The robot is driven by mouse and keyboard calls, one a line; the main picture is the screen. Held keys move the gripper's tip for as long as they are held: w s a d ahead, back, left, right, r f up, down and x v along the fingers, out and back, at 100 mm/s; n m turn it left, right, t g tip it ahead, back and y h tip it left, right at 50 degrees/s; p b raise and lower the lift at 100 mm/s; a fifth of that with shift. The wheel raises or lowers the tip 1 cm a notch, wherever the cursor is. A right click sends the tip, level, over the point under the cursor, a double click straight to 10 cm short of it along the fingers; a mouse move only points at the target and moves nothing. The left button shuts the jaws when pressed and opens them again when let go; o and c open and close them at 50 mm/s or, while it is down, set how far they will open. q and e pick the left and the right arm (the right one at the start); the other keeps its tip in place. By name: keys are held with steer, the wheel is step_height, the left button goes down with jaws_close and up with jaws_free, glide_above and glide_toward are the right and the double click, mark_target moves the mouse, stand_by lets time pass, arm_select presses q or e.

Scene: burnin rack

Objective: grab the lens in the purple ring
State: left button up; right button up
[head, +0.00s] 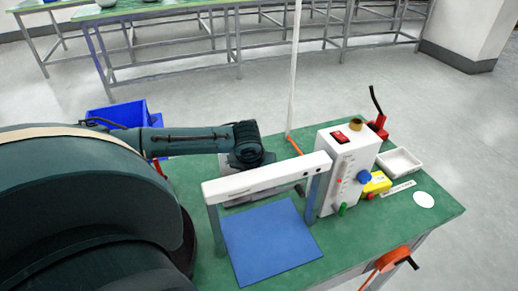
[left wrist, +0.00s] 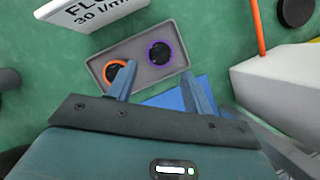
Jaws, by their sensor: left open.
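The lens in the purple ring (left wrist: 159,53) lies in the right part of a shallow grey tray (left wrist: 142,76) in the left wrist view. A second lens in an orange ring (left wrist: 115,71) lies in the left part. My left gripper (left wrist: 158,78) is open and empty, its fingers pointing toward the tray. One fingertip overlaps the edge of the orange ring in the picture; the purple lens shows beyond the gap between the fingers. In the head view my left arm and a white crossbar hide both lenses. My right gripper is not in view.
A white crossbar (head: 265,179) on posts stands over a blue mat (head: 272,240). A white box with knobs (head: 342,178) stands to its right. A white tray (head: 399,161) and a yellow box (head: 378,183) are further right. A white FLOW-type block (left wrist: 85,12) is near the grey tray.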

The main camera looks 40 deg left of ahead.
arm_select(q)
steer(key=x, duration=0.6)
steer(key=shift+w+f, duration=0.1)
steer(key=shift+f, duration=0.3)
steer(key=c, duration=0.7)
